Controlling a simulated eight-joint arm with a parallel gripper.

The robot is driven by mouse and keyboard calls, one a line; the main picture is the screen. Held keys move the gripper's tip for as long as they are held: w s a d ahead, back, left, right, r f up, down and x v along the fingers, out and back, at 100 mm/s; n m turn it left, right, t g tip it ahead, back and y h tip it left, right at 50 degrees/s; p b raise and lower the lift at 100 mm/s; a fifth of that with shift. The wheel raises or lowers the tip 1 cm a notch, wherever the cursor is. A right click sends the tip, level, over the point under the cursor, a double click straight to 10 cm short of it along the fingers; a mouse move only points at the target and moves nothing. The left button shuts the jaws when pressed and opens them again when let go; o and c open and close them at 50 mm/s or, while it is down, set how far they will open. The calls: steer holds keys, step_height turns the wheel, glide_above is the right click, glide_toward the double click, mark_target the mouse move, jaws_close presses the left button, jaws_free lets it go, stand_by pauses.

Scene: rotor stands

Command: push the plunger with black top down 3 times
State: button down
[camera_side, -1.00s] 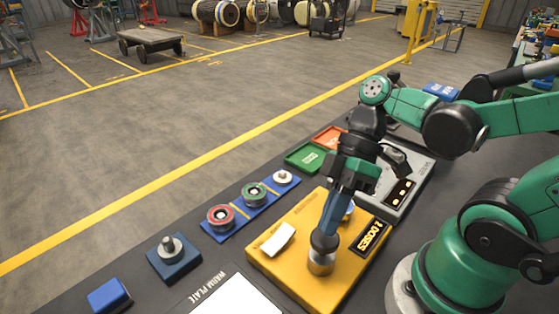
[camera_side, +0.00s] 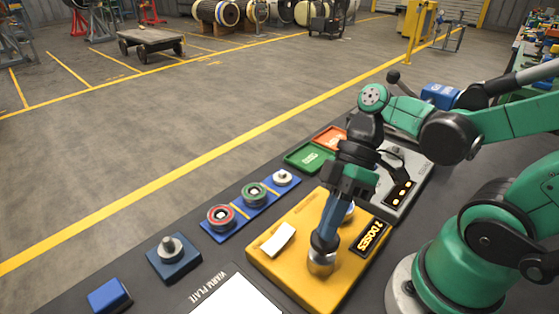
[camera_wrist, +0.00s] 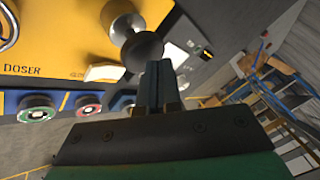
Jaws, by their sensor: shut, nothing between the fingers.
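The plunger's black top (camera_wrist: 142,51) shows in the wrist view as a dark round knob above its silver body (camera_wrist: 124,24). In the side view, the silver body (camera_side: 321,263) stands on the front of the yellow doser (camera_side: 290,275), with the dark top (camera_side: 322,242) under my fingers. My gripper (camera_side: 326,231) is shut, with its blue fingers pointing down at the top. In the wrist view, the fingertips (camera_wrist: 158,66) are right beside or on the black top; exact contact is hard to tell. The display (camera_side: 371,237) seems to read "2 DOSES".
To the left are a blue rack (camera_side: 237,221) with several round parts, a dark blue block with a knob (camera_side: 173,256), and a warm plate (camera_side: 235,297). Green (camera_side: 309,158) and orange trays sit behind. A grey device (camera_side: 412,180) stands to the right.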

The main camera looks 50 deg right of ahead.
steer(key=shift+f, duration=1)
stand_by(0.7)
stand_by(0.3)
steer(key=shift+r, duration=1.55)
steer(key=shift+r, duration=2.5)
steer(key=w+d+f+m+t+h, duration=0.2)
steer(key=w+d+m+t+h, duration=0.4)
steer(key=w+m+t+h, duration=0.1)
steer(key=w+m+t, duration=0.1)
steer(key=w+m, duration=0.1)
steer(key=m, duration=0.1)
steer(key=shift+w+f, duration=0.15)
steer(key=shift+f, duration=0.15)
